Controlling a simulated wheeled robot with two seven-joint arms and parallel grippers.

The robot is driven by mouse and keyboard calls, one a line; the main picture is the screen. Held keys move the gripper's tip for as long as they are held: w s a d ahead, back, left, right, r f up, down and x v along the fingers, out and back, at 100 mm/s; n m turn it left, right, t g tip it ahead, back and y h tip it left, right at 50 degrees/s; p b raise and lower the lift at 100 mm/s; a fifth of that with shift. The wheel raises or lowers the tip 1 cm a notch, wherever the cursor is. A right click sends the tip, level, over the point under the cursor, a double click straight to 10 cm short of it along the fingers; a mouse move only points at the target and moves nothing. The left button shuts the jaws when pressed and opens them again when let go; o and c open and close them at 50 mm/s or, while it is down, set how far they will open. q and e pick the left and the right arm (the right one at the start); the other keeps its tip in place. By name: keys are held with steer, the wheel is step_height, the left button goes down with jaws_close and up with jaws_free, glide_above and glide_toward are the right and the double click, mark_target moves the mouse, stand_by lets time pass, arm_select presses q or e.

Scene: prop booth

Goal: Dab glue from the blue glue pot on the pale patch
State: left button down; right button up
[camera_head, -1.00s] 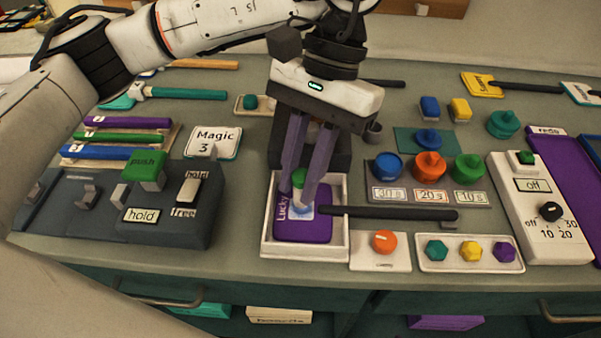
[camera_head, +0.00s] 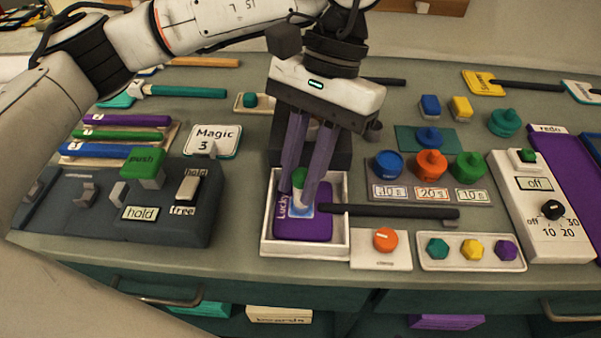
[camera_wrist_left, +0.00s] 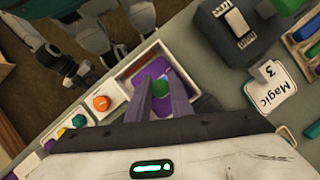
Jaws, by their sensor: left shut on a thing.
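My left gripper (camera_head: 303,192) is shut on a small green-topped dabber (camera_head: 299,178), upright between its fingers. The dabber also shows in the wrist view (camera_wrist_left: 161,88). Its lower end is at the pale patch (camera_head: 301,210), largely hidden by the fingers; I cannot tell whether it touches. The patch is on a purple paddle (camera_head: 318,229) marked "Lucky", with a black handle, lying in a white tray (camera_head: 342,245). The blue glue pot (camera_head: 388,164) stands to the right, seemingly open. A dark claw-like end of mine in the wrist view is too small to read.
Orange (camera_head: 430,166) and green (camera_head: 468,168) pots stand beside the blue one. A blue lid (camera_head: 428,137) lies on a teal mat behind. A dark press (camera_head: 180,222) is left of the tray. An orange knob (camera_head: 385,239) and a tray of hexagonal pieces (camera_head: 438,263) are at front right.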

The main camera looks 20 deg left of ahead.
arm_select(q)
steer(key=shift+w+a, duration=0.1)
steer(key=shift+w, duration=0.2)
steer(key=shift+s+f, duration=0.1)
steer(key=shift+s, duration=0.15)
steer(key=shift+s, duration=0.3)
steer(key=shift+w, duration=0.25)
steer(key=shift+w, duration=0.3)
steer(key=shift+s, duration=0.2)
steer(key=shift+s, duration=0.3)
steer(key=shift+w, duration=0.2)
steer(key=shift+w, duration=0.3)
